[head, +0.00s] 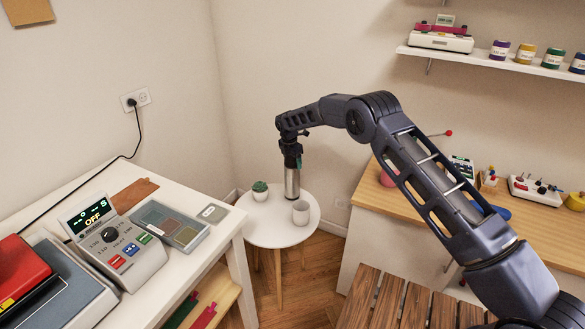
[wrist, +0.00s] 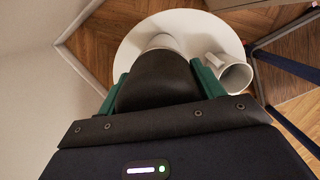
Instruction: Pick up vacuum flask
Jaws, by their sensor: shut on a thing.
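The vacuum flask (head: 292,183) has a silver metal body and a dark top. In the head view it is upright at the small round white table (head: 262,236), between a small plant and a mug. My gripper (head: 291,150) comes down over it from above. In the wrist view my gripper (wrist: 157,85) has its green fingers on both sides of the dark top of the flask (wrist: 158,82), shut on it. I cannot tell whether the flask's base touches the table.
A white mug (head: 300,212) stands close to the flask, also in the wrist view (wrist: 229,72). A potted plant (head: 260,190) is on its other side. A white desk (head: 190,262) with devices is at left; a wooden-topped counter (head: 400,208) is at right.

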